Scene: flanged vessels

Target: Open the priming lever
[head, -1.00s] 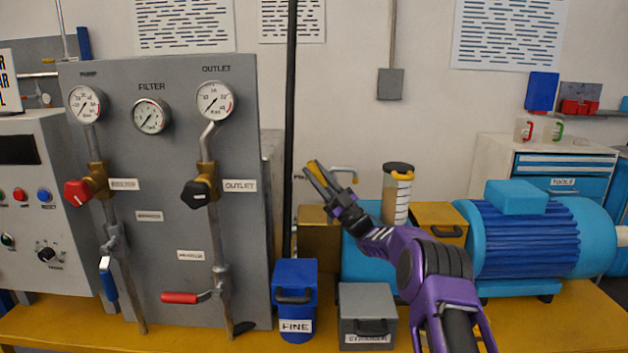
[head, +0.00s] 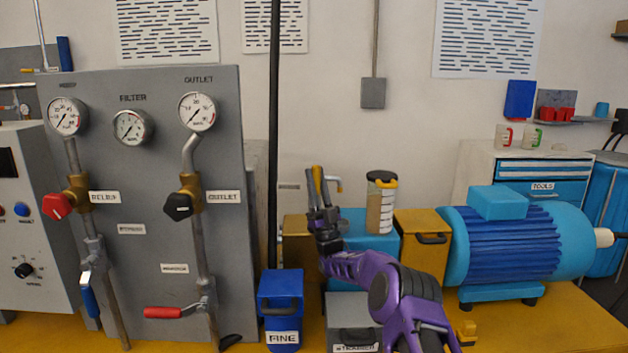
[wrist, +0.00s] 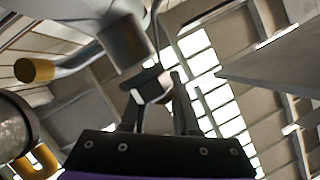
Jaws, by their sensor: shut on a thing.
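The priming lever (head: 336,181) is a small grey bent bar with a yellow-orange end, behind the blue block in the head view. In the wrist view the lever (wrist: 75,62) runs from a grey cylindrical hub to its yellow end at the left. In the wrist view my gripper (wrist: 157,90) is shut on part of the lever by the hub. The exact contact is partly hidden by the fingers.
A blue FINE bin (head: 281,300) and a grey box (head: 352,318) stand in front. The gauge panel (head: 150,240) is left, and the blue motor (head: 520,245) is right.

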